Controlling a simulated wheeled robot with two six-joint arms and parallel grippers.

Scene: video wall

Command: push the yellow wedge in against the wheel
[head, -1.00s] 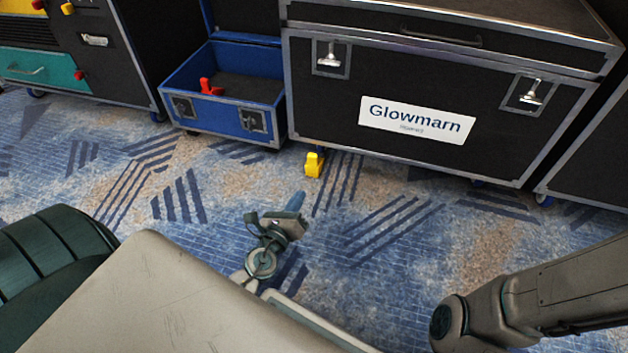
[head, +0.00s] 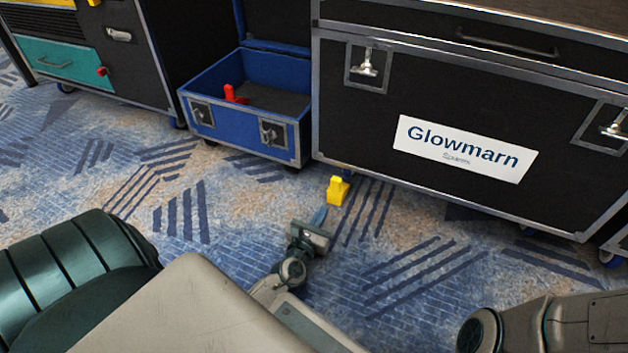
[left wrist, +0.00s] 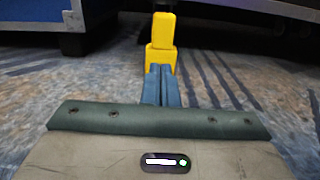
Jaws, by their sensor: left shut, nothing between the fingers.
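The yellow wedge (head: 338,190) lies on the carpet at the lower left corner of the large black Glowmarn case (head: 400,120). In the left wrist view the wedge (left wrist: 161,45) is straight ahead of my fingers. My left gripper (head: 320,214) is shut and empty, low over the floor, with its blue fingertips at the near end of the wedge. In the left wrist view the fingertips (left wrist: 161,72) overlap the wedge's near face; I cannot tell whether they touch. The wheel behind the wedge is mostly hidden under the case. My right gripper is out of view.
A blue open case (head: 225,140) with a red object (head: 232,94) inside stands left of the Glowmarn case. A black unit with a teal drawer (head: 62,68) is at far left. Patterned carpet is free in front.

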